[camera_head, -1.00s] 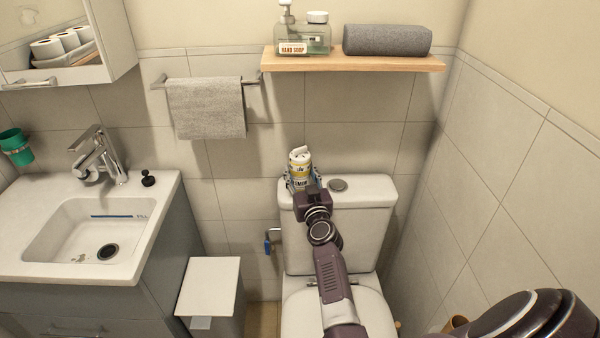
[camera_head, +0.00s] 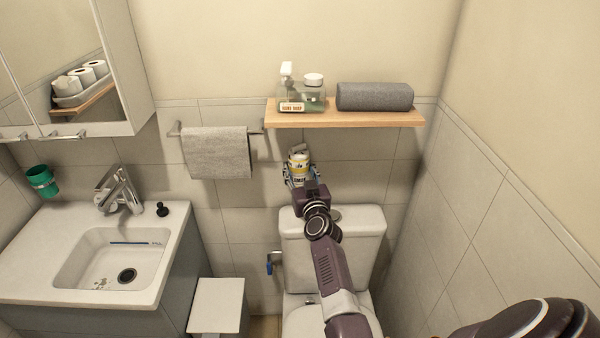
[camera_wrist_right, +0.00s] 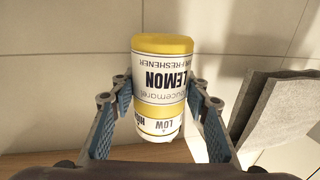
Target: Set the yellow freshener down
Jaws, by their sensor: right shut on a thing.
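The yellow freshener (camera_head: 299,160) is a small yellow and white can marked LEMON. My right gripper (camera_head: 300,174) is shut on it and holds it in the air, above the toilet tank and lower in the picture than the wooden shelf. In the right wrist view the can (camera_wrist_right: 162,85) sits between the two blue-padded fingers of the gripper (camera_wrist_right: 160,105), its lettering upside down. My left gripper is not in view.
The toilet tank (camera_head: 358,222) stands below; the sink (camera_head: 115,260) is at left.

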